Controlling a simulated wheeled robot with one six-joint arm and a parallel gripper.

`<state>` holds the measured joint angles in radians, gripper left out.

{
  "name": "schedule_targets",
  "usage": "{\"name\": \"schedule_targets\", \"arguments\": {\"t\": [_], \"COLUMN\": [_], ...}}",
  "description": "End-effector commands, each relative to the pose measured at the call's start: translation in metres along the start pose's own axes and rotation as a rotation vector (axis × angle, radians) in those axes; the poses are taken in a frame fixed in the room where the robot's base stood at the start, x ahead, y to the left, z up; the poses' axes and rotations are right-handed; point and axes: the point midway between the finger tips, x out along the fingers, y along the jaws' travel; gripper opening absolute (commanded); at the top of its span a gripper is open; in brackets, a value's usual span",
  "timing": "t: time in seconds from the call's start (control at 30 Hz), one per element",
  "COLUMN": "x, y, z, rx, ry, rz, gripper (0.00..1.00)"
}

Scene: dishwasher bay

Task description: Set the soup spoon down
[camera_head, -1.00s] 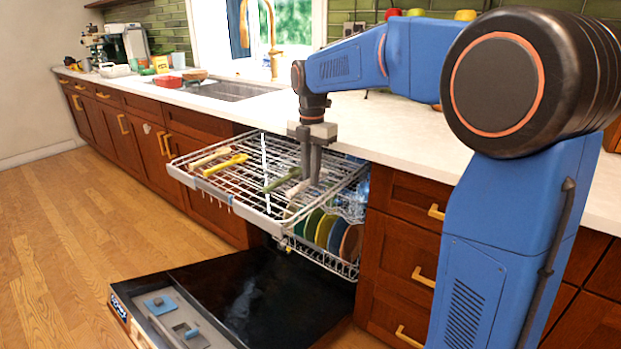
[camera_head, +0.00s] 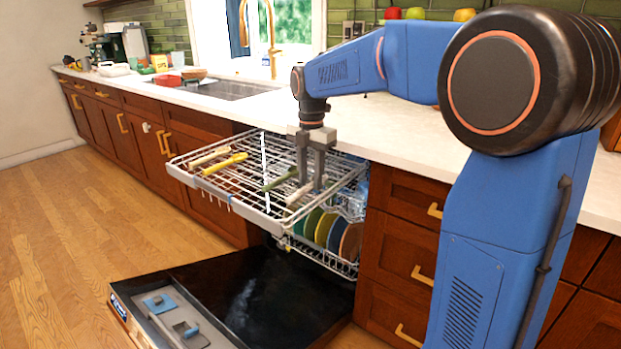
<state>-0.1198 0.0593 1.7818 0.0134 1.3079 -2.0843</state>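My gripper (camera_head: 310,183) points straight down over the right part of the pulled-out upper dishwasher rack (camera_head: 208,187). Its two fingers stand apart with a gap between them. A pale utensil (camera_head: 298,194), which looks like the soup spoon, lies on the rack at the fingertips. Its far end is partly hidden by the fingers, and I cannot tell whether they touch it. A green utensil (camera_head: 278,180) lies just left of it. A yellow utensil (camera_head: 225,164) and a beige one (camera_head: 208,157) lie at the rack's left.
Several plates (camera_head: 325,230) stand in the lower rack below. The open dishwasher door (camera_head: 250,295) lies flat in front. The counter (camera_head: 400,130) runs behind the rack, with the sink (camera_head: 228,90) to the left. Bare rack shows between the yellow and green utensils.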

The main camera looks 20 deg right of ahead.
Motion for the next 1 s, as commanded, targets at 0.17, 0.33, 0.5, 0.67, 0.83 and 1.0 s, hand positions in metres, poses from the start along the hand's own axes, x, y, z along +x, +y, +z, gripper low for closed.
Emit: {"name": "schedule_targets", "arguments": {"t": [0.17,0.33,0.5,0.67,0.83,1.0], "x": [-0.024,-0.058,-0.088,-0.108,-0.118,-0.119], "y": [0.001,0.001,0.001,0.0,0.0,-0.004], "z": [0.0,0.0,0.0,0.0,0.0,-0.001], "rx": [0.0,0.0,0.0,0.0,0.0,0.018], "ry": [-0.002,-0.002,-0.002,-0.001,0.0,-0.002], "rz": [0.003,0.004,0.003,0.002,0.0,0.003], "gripper": [0.33,0.33,0.33,0.33,0.33,0.33]}}
